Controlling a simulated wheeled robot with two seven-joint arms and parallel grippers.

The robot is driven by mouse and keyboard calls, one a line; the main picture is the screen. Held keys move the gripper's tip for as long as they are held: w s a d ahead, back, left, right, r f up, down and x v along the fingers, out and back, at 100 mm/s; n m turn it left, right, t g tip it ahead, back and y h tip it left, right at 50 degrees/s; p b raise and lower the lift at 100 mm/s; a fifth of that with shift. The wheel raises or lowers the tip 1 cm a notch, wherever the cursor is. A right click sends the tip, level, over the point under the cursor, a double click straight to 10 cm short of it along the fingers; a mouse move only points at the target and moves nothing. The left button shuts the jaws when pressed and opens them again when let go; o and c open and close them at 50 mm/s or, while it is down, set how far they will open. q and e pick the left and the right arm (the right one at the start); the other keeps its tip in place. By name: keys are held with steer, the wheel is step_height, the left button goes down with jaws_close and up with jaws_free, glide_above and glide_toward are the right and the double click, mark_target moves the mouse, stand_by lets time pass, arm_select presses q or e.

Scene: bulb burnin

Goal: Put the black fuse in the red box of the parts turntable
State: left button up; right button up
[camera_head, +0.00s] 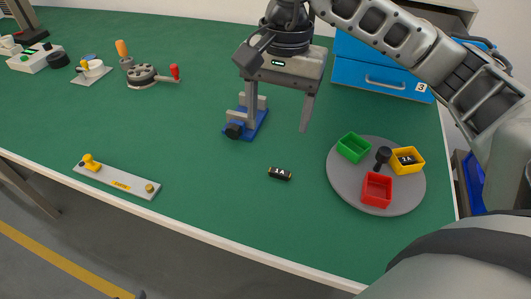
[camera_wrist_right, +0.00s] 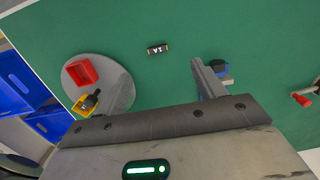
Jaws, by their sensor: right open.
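A small black fuse with gold-coloured ends and a white marking (camera_head: 280,174) lies on the green table; it also shows in the right wrist view (camera_wrist_right: 158,48). The grey round turntable (camera_head: 343,183) stands to its right, carrying the open red box (camera_head: 377,189), a green box (camera_head: 353,147) and a yellow box (camera_head: 415,168). The red box looks empty, also in the right wrist view (camera_wrist_right: 82,71). My right gripper (camera_head: 279,116) is open and empty, pointing down above the table, behind the fuse in the head view. My left gripper is not in view.
A dark part lies in the yellow box, and a black knob (camera_head: 383,154) rises from the turntable. A blue-based fixture (camera_head: 240,130) stands close to one right finger. A grey plate (camera_head: 118,180) lies front left. A blue drawer unit (camera_head: 380,77) stands behind. Table around the fuse is clear.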

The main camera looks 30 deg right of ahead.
steer(key=d+f, duration=0.1)
steer(key=d, duration=0.1)
glide_above(280, 170)
steer(key=shift+h, duration=0.4)
step_height(280, 170, down, 8)
steer(key=shift+d+b, duration=0.15)
steer(key=shift+b, duration=0.15)
steer(key=shift+f+p, duration=0.3)
steer(key=shift+f, duration=2.8)
steer(key=c, duration=1.1)
steer(key=shift+r, duration=0.1)
steer(key=shift+c, duration=0.2)
